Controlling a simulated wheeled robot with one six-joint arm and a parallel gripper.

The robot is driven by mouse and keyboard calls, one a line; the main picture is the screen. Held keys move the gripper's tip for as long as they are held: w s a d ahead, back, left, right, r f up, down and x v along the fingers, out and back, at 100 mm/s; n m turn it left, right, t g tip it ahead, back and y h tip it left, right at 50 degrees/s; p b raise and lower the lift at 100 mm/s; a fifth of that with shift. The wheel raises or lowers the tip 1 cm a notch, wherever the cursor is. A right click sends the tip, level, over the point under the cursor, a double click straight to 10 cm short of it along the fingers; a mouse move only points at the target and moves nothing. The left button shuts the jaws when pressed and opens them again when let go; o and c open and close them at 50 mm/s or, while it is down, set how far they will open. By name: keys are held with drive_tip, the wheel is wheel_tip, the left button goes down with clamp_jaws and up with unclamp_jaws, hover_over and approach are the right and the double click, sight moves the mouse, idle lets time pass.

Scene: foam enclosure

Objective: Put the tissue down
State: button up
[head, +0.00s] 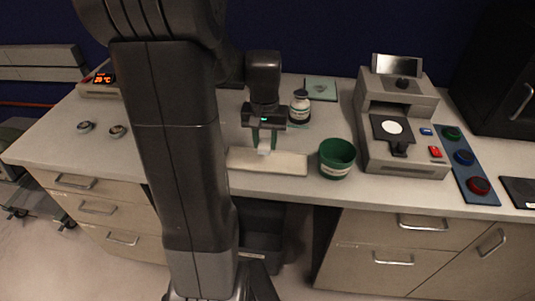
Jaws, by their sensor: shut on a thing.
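My gripper (264,144) hangs fingers-down over the front part of the bench, in the middle of the head view. Its green-tinted fingers are shut on a small white tissue (264,151). The tissue's lower end is just over or touching a flat cream-coloured mat (290,163) near the bench's front edge; I cannot tell which. The left part of the mat is partly hidden behind my arm.
A green cup (337,158) stands just right of the mat. A grey instrument (401,125) and a blue panel with coloured knobs (463,157) are further right. The bench at left is mostly clear.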

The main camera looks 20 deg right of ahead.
sight(265, 152)
drive_tip(key=shift+f, duration=2.15)
drive_tip(key=shift+f, duration=0.1)
drive_tip(key=shift+f, duration=0.15)
drive_tip(key=o, duration=1)
wheel_tip(265, 152, up, 12)
drive_tip(key=shift+s+r, duration=0.1)
drive_tip(key=shift+r, duration=0.15)
